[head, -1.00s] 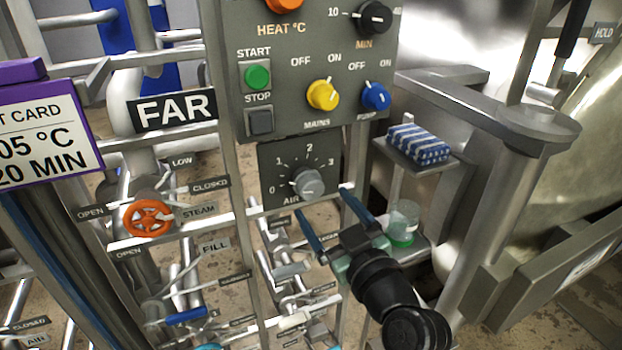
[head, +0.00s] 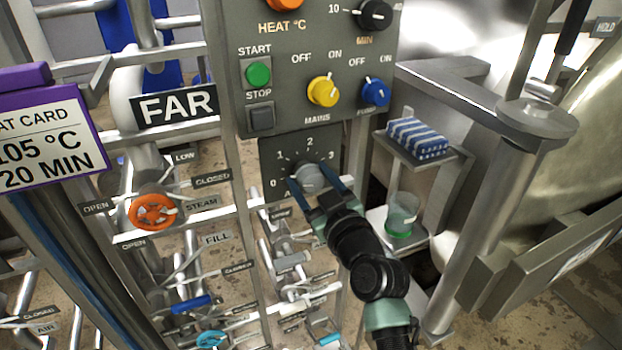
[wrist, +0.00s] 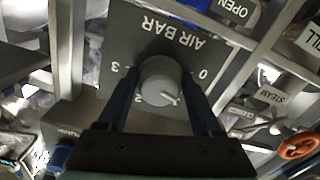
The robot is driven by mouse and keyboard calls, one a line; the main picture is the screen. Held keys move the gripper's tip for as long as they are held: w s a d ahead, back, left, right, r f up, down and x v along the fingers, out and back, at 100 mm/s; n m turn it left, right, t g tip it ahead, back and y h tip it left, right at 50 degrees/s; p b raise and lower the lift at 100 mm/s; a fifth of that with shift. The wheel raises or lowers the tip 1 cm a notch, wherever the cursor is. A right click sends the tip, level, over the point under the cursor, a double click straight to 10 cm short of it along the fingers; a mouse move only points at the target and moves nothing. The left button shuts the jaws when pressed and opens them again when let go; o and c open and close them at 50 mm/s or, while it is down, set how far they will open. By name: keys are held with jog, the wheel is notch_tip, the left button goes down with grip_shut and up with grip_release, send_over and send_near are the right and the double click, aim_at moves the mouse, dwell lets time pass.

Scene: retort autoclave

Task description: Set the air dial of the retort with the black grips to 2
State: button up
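The grey air dial (head: 309,177) is on a dark plate below the control panel, with a scale from 0 to 3. It also shows upside down in the wrist view (wrist: 158,80). Its white mark there points to the lower right, on the 0-to-1 side; the exact reading is unclear. My gripper (head: 316,182) has its blue fingers one on each side of the dial. In the wrist view the fingers (wrist: 160,88) stand apart around the dial, and I cannot tell whether they touch it. A black grip (head: 573,25) shows at the top right.
The control panel (head: 290,110) with yellow and blue knobs is just above. A shelf with a striped cloth (head: 418,138) and a beaker (head: 401,212) stand at the right. Pipes and an orange steam valve wheel (head: 153,211) are at the left. A FAR sign (head: 175,107) hangs there.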

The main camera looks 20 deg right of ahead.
jog(key=c, duration=0.9)
jog(key=shift+c, duration=0.2)
jog(key=shift+f+m, duration=0.1)
jog(key=shift+m, duration=0.2)
jog(key=m+b, duration=0.1)
jog(key=m, duration=0.2)
jog(key=shift+m, duration=0.3)
jog(key=m, duration=0.4)
jog(key=shift+m, duration=0.3)
jog(key=m, duration=0.4)
jog(key=shift+p, duration=0.35)
jog(key=shift+d+m+p, duration=0.1)
jog(key=shift+m+p, duration=0.65)
jog(key=shift+m, duration=1.75)
